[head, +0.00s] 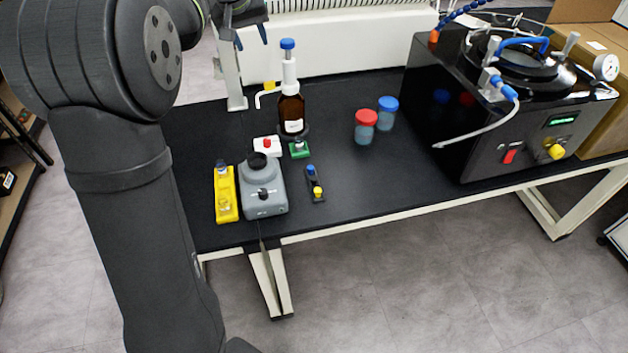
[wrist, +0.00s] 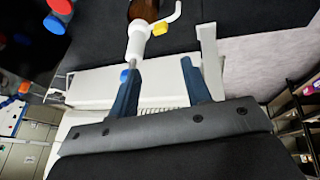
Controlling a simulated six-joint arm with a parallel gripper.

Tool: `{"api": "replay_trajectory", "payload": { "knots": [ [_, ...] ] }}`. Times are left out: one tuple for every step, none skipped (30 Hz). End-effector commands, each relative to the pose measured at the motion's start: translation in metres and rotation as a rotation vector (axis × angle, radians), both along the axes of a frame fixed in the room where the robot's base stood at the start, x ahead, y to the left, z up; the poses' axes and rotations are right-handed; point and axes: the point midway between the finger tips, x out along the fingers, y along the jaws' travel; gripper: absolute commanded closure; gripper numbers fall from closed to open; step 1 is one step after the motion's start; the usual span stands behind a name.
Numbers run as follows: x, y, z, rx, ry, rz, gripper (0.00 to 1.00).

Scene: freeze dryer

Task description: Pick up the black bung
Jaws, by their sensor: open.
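I cannot clearly make out a separate black bung. A small black piece (head: 257,160) sits on top of the grey mixer-like device (head: 264,190) in the head view, and I cannot tell if it is the bung. My gripper (head: 251,38) is at the top of the head view, high and behind the bench items, partly cut off by the frame edge. In the wrist view my gripper (wrist: 157,73) has its two blue fingers spread wide, with nothing held between them.
A brown bottle (head: 291,112) with a white dispenser stands near the bench back. A yellow rack (head: 226,195), white block (head: 267,148), green block (head: 299,150) and black holder (head: 315,184) surround the grey device. Red-capped (head: 366,125) and blue-capped (head: 387,112) jars stand right, before the freeze dryer (head: 490,120).

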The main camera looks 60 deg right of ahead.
Motion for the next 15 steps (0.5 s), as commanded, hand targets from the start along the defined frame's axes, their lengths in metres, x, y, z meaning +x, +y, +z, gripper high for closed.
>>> {"api": "replay_trajectory", "payload": {
  "knots": [
    [-0.006,0.001,-0.005,0.003,-0.001,-0.019,0.56],
    [-0.011,0.002,-0.01,0.007,-0.004,-0.037,0.56],
    [-0.019,0.004,-0.017,0.009,-0.008,-0.068,0.56],
    [-0.027,0.006,-0.023,0.012,-0.014,-0.096,0.56],
    [-0.035,0.008,-0.031,0.016,-0.02,-0.129,0.56],
    [-0.048,0.013,-0.043,0.02,-0.03,-0.178,0.56],
    [-0.059,0.017,-0.053,0.024,-0.038,-0.216,0.56],
    [-0.07,0.022,-0.063,0.028,-0.046,-0.256,0.56],
    [-0.084,0.029,-0.076,0.032,-0.058,-0.31,0.56],
    [-0.094,0.035,-0.085,0.034,-0.067,-0.35,0.56],
    [-0.105,0.041,-0.094,0.038,-0.077,-0.389,0.56],
    [-0.118,0.049,-0.107,0.04,-0.089,-0.437,0.56],
    [-0.127,0.056,-0.115,0.043,-0.098,-0.471,0.56],
    [-0.136,0.063,-0.123,0.046,-0.106,-0.506,0.56],
    [-0.146,0.072,-0.133,0.048,-0.118,-0.545,0.56]
  ]
}}
